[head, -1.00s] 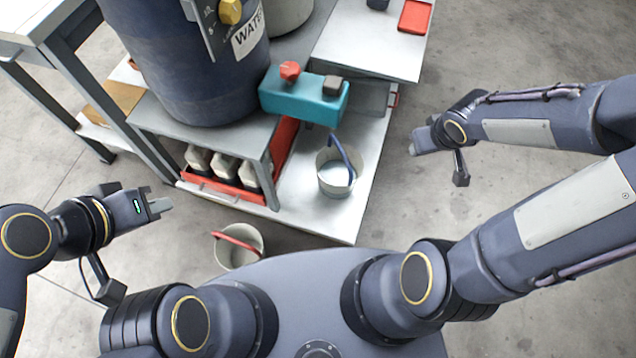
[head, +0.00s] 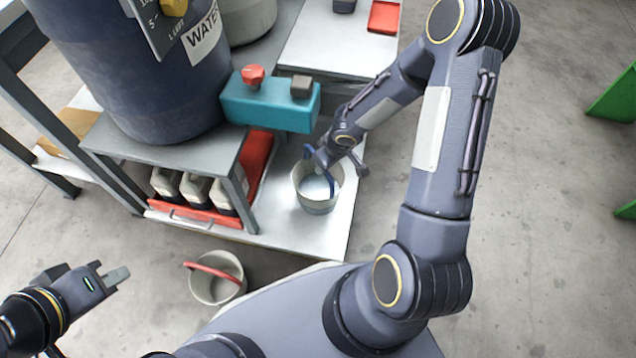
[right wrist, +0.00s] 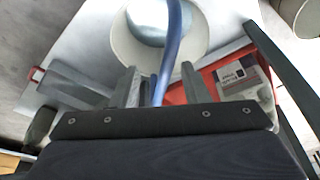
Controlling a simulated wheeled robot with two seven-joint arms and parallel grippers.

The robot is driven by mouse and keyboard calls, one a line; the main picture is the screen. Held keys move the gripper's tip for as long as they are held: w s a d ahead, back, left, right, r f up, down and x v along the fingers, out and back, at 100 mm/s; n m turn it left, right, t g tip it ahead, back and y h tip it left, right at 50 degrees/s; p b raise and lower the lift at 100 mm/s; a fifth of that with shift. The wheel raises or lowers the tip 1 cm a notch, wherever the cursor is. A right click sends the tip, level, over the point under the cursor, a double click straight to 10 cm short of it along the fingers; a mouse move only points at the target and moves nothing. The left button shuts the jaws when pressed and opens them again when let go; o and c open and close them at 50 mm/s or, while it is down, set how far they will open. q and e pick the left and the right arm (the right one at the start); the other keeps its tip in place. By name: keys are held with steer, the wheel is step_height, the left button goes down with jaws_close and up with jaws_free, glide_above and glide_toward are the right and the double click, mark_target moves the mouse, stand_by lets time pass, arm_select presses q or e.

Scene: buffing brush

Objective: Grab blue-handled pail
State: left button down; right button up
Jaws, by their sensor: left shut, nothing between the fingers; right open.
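The blue-handled pail (head: 318,200) is a pale bucket with a blue handle, standing on the low white shelf. My right gripper (head: 318,160) is at the handle on the pail's far side. In the right wrist view the blue handle (right wrist: 171,50) passes between the open fingers (right wrist: 158,88), and the pail's rim (right wrist: 124,55) shows beyond. The fingers are not closed on the handle. My left gripper (head: 112,277) is shut and empty, at the lower left above the floor, away from the pail.
A red-handled pail (head: 217,278) stands on the floor before the shelf. A large blue water barrel (head: 140,75) stands at left. White bottles (head: 196,190) sit in a red tray.

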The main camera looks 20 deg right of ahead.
steer(key=shift+w+a, duration=0.2)
steer(key=shift+w, duration=0.45)
steer(key=shift+w+a, duration=0.2)
steer(key=shift+w, duration=0.4)
steer(key=b+x, duration=0.2)
steer(key=x, duration=0.3)
jaws_close()
stand_by(0.4)
